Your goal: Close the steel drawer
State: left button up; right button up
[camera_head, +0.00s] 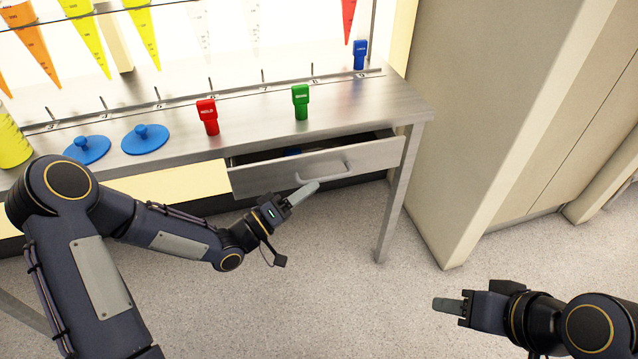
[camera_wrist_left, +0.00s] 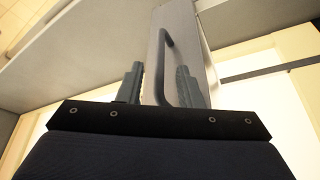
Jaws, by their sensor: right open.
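The steel drawer (camera_head: 375,158) under the right part of the steel bench is partly open. Its dark interior shows above the front panel, with a bit of blue inside. The drawer's bar handle (camera_head: 335,174) is on its front. My left gripper (camera_head: 303,192) is in front of the panel, close to the handle's left end. In the left wrist view the handle (camera_wrist_left: 163,70) shows between the two spread fingers; contact cannot be told. My right gripper (camera_head: 448,304) is open and empty over the floor at lower right, away from the drawer.
On the bench (camera_head: 245,133) are a red stopper-like piece (camera_head: 208,117), a green one (camera_head: 300,102), a blue one (camera_head: 360,55) and two blue discs (camera_head: 145,139). Coloured cones hang behind. A beige cabinet (camera_head: 480,120) stands right of the bench. The floor (camera_head: 330,280) in front is clear.

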aim_at(320, 179)
pick_arm(q)
jog(key=shift+x, duration=2)
grip_shut()
